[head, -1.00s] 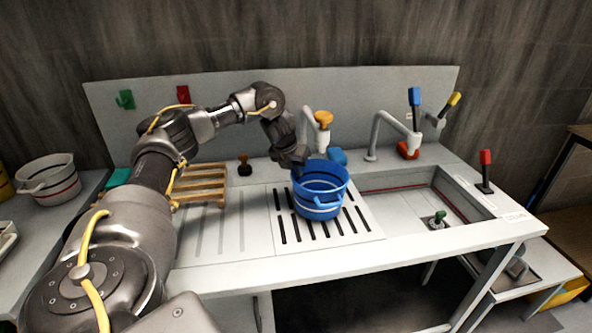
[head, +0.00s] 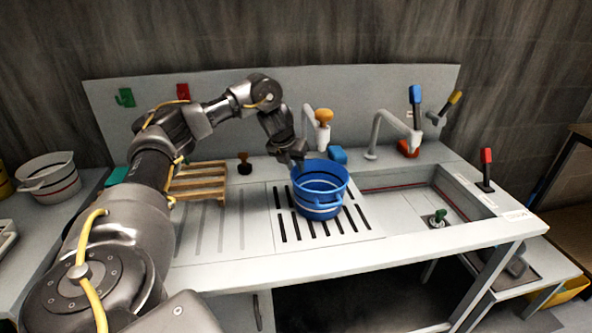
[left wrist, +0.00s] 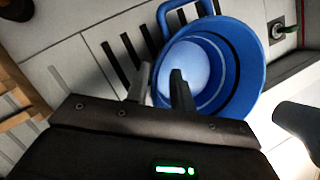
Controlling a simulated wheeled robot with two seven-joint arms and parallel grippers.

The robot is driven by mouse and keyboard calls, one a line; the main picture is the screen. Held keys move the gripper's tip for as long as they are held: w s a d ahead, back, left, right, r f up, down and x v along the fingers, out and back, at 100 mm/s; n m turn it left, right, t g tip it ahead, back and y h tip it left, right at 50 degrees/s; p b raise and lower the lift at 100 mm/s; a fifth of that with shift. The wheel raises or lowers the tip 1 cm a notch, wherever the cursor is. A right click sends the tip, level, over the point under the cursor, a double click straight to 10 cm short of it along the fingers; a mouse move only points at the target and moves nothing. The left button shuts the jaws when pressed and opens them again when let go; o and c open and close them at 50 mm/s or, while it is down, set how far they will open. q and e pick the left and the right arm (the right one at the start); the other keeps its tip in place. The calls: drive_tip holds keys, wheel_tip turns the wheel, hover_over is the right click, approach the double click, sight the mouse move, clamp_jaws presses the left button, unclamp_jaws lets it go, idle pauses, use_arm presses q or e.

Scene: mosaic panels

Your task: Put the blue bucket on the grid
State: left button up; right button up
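The blue bucket (head: 320,187) with a pale stripe stands upright on the slotted grid (head: 290,232) in the white counter, left of the sink. It also shows in the left wrist view (left wrist: 249,85), with one handle at the top. My left gripper (head: 298,163) is at the bucket's back left rim. In the left wrist view, my left gripper (left wrist: 161,70) has its two fingers apart, one near the outside of the rim and one over the bucket's inside. Whether they touch the wall is unclear. My right gripper is not in view.
The sink (head: 420,205) with a green-handled plug is right of the grid. Taps (head: 323,135) stand behind the bucket. A wooden rack (head: 196,182) lies to the left. A white bucket (head: 50,178) stands on the left side table. The counter's front strip is clear.

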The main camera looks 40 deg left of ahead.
use_arm(q)
drive_tip(key=p+v, duration=0.4)
drive_tip(key=v, duration=0.5)
drive_tip(key=shift+s+r, duration=0.15)
drive_tip(key=shift+r, duration=0.25)
